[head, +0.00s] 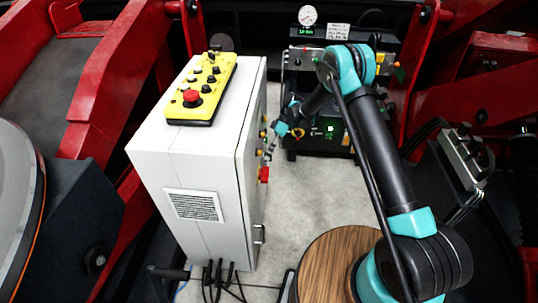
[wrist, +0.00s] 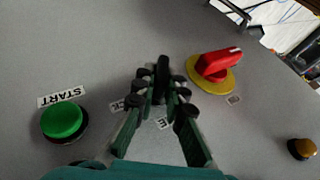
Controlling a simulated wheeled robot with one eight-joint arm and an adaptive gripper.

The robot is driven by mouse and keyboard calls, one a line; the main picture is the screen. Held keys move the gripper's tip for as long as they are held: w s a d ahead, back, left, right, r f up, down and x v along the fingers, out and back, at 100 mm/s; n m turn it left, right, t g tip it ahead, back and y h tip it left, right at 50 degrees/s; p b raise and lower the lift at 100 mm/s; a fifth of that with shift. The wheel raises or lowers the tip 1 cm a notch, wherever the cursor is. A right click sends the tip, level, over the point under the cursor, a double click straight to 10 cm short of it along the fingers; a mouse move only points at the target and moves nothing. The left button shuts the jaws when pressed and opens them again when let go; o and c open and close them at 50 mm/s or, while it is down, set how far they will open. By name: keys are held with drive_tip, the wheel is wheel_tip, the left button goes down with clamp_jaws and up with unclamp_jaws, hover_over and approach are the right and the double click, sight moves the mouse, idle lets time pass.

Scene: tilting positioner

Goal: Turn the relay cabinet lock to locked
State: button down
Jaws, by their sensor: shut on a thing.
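The relay cabinet (head: 192,187) is a light grey box left of centre in the head view, with its fitted face turned to the right. My gripper (head: 273,143) is at that face. In the wrist view, my gripper (wrist: 160,93) is shut on a narrow black knob (wrist: 162,69), which looks like the cabinet lock. The knob points away from me, up the picture. Small white labels (wrist: 127,103) beside it are partly covered by the fingers, so I cannot read them in full. The lock is too small to make out in the head view.
A red rotary switch on a yellow plate (wrist: 214,68) is close to the right of my fingers. A green START button (wrist: 62,121) is at left and an amber knob (wrist: 302,148) at lower right. A yellow control box (head: 203,88) with a red button lies on the cabinet.

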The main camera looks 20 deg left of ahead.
drive_tip(key=shift+g, duration=0.3)
drive_tip(key=c, duration=1.6)
unclamp_jaws()
wheel_tip(320, 180, up, 10)
drive_tip(key=shift+f, duration=0.1)
